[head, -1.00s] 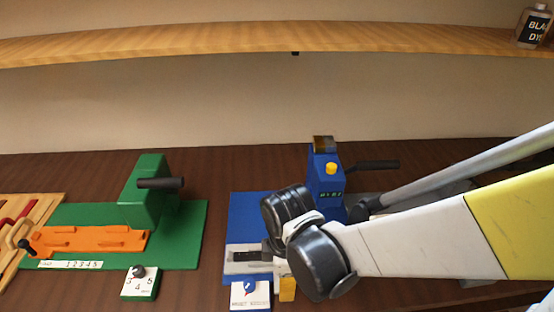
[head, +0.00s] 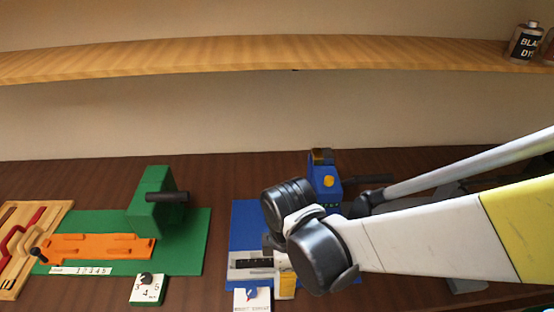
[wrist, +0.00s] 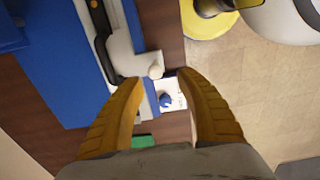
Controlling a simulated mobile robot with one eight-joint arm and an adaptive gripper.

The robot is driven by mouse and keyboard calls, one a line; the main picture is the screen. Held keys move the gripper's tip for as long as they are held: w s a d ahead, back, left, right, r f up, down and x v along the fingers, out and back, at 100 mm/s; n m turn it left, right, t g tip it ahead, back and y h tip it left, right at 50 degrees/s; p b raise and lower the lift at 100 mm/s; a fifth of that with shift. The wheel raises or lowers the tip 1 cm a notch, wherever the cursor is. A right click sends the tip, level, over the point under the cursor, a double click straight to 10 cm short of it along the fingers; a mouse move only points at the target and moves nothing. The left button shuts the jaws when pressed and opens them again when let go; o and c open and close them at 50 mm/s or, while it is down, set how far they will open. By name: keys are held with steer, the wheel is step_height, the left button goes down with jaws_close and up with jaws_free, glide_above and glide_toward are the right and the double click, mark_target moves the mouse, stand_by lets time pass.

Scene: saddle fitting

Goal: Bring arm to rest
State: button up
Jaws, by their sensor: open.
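My arm reaches in from the right in the head view, over the blue station (head: 243,218). My gripper (head: 285,284) hangs low at that station's front edge, mostly hidden behind my wrist. In the wrist view my gripper (wrist: 160,78) shows two yellow fingers spread apart with nothing held between them. Beyond the gap lies a small white card with a blue knob (wrist: 166,100). A pale fixture with a black handle (wrist: 102,45) sits just past the left fingertip; I cannot tell whether they touch.
A blue press (head: 322,182) with a dark lever stands behind my wrist. At left are a green station (head: 185,250) with an orange plate (head: 100,247), a numbered dial block (head: 146,290) and a wooden rack (head: 30,215). A shelf (head: 200,62) with a dark bottle (head: 525,42) runs above.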

steer(key=w+d+r+m+t+b, duration=0.2)
steer(key=d+r+m+t+b, duration=0.2)
steer(key=d+r+m+t, duration=0.3)
steer(key=d+r+m, duration=0.3)
steer(key=d+m, duration=0.4)
steer(key=m, duration=0.3)
steer(key=shift+w+r+m, duration=0.15)
steer(key=shift+w+m, duration=0.1)
steer(key=shift+m, duration=0.05)
